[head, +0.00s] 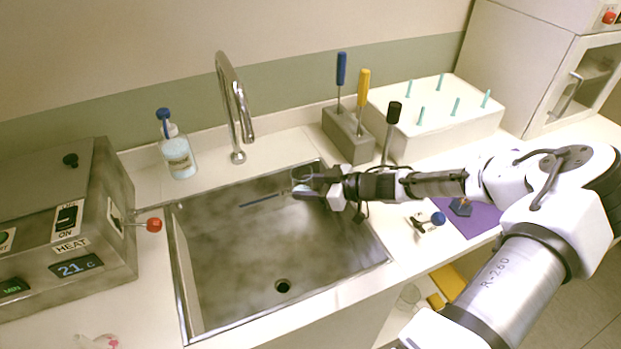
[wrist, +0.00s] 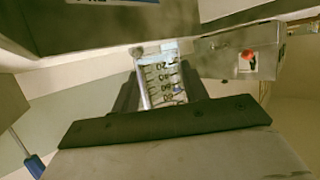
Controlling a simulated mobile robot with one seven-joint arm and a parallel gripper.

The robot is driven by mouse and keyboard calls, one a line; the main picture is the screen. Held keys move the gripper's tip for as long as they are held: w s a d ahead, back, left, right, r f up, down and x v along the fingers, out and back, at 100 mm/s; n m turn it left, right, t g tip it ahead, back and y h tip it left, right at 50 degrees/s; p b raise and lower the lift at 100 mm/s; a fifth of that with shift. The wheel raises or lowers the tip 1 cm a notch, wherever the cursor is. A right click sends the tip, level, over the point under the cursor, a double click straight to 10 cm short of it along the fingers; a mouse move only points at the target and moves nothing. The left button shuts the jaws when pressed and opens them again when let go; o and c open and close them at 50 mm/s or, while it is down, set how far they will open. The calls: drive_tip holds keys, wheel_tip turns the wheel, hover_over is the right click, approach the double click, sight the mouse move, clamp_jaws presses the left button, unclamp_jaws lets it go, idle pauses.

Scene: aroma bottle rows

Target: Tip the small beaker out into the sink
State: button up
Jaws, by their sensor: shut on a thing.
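The small beaker (head: 303,181) is clear glass and hangs over the far right part of the metal sink (head: 250,255). My gripper (head: 318,181) reaches in from the right and is shut on it. The wrist view shows the beaker (wrist: 162,82) with graduation marks between the fingers of my gripper (wrist: 160,95). It looks tilted there, but its exact angle and contents are hard to tell. The sink has a dark drain hole (head: 283,286) near its front edge.
A curved faucet (head: 234,105) stands behind the sink, with a labelled wash bottle (head: 177,150) to its left. A heater box (head: 65,230) with a red knob (head: 153,225) is at left. A screwdriver block (head: 348,135) and white peg box (head: 430,120) stand behind my arm.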

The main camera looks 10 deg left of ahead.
drive_tip(key=shift+s+a+f+n, duration=0.1)
drive_tip(key=shift+s+a+n, duration=0.05)
drive_tip(key=shift+s+n, duration=0.2)
drive_tip(key=shift+s+a+f+n+t+h, duration=0.2)
drive_tip(key=shift+s+f+n+t+h, duration=0.05)
drive_tip(key=shift+t+h, duration=0.15)
drive_tip(key=shift+s+a+f+n+t+h, duration=0.2)
drive_tip(key=shift+s+f+n, duration=0.1)
drive_tip(key=shift+f, duration=0.25)
drive_tip(key=shift+s+a+f+n+t+h, duration=0.1)
drive_tip(key=shift+s+f+n+t+h, duration=0.15)
drive_tip(key=shift+f, duration=0.3)
drive_tip(key=shift+n+t+h, duration=0.35)
drive_tip(key=shift+n, duration=0.3)
drive_tip(key=f, duration=0.1)
drive_tip(key=f+b, duration=0.2)
drive_tip(key=f, duration=0.1)
drive_tip(key=shift+s+a, duration=0.35)
drive_tip(key=shift+s, duration=0.05)
drive_tip(key=shift+s+a+r+n+t+h+b, duration=0.4)
drive_tip(key=shift+s+n+t+b, duration=0.1)
drive_tip(key=shift+b, duration=1.95)
drive_tip(key=shift+s+r+n+t+h+b, duration=0.2)
drive_tip(key=shift+r+n+t+h+b, duration=0.85)
drive_tip(key=shift+b, duration=4.3)
